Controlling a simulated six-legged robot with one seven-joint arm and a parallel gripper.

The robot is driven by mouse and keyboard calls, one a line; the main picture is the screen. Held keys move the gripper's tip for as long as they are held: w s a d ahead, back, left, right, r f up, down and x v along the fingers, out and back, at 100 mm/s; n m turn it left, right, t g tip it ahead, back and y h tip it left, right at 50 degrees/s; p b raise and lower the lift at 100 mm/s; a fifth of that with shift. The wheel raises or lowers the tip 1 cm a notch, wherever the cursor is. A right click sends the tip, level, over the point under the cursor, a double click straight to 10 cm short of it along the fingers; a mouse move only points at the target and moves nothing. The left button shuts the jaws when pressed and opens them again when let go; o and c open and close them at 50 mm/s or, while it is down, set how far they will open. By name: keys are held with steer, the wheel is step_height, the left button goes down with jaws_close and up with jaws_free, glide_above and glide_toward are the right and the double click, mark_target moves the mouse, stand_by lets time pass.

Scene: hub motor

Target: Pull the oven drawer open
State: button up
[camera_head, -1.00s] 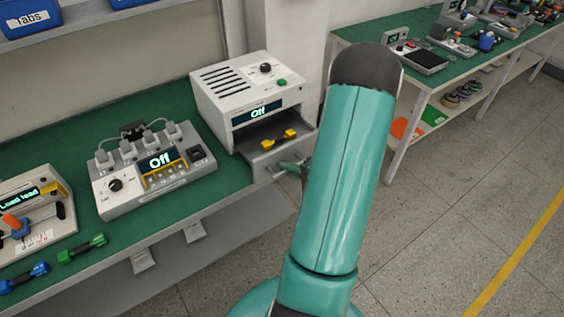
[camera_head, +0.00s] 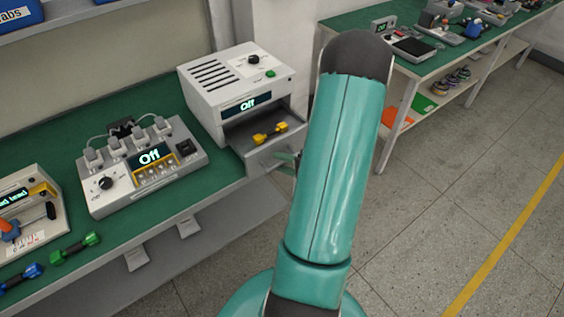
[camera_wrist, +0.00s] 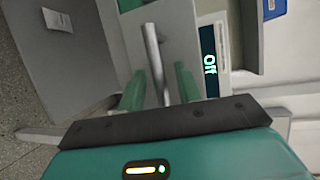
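The oven (camera_head: 238,95) is a white box with a vented top and a display reading "Off", at the back of the green bench. Its grey drawer (camera_head: 268,156) stands out from the front, with a yellow-and-black dumbbell-shaped part (camera_head: 270,133) lying in it. In the wrist view the drawer's metal bar handle (camera_wrist: 151,44) runs between the two green fingers of my gripper (camera_wrist: 158,68). The fingers are apart, with a gap visible on each side of the bar. In the head view my gripper (camera_head: 286,160) is at the drawer front, partly hidden by my arm.
A power unit (camera_head: 145,165) reading "Off" stands left of the oven. A green dumbbell-shaped part (camera_head: 75,248) and a blue one (camera_head: 22,279) lie near the bench's front edge. Another bench (camera_head: 350,22) stands at the back right. The floor on the right is clear.

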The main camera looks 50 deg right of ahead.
steer(key=v, duration=1.3)
steer(key=shift+s, duration=0.2)
steer(key=w+a+r+n+g+y, duration=0.4)
steer(key=w+a+r+n+g, duration=0.15)
steer(key=a, duration=0.45)
steer(key=w+a+r+n+g+y, duration=0.35)
steer(key=w+a+g, duration=0.2)
steer(key=a, duration=0.45)
steer(key=a+r+n+h, duration=0.8)
steer(key=a+r+h, duration=0.1)
steer(key=a+r, duration=0.4)
steer(key=shift+a+n+t, duration=0.3)
steer(key=shift+a+t, duration=0.1)
steer(key=shift+a, duration=0.4)
steer(key=shift+w+d+r+h, duration=0.1)
steer(key=shift+d+r+h, duration=0.05)
steer(key=shift+h, duration=0.1)
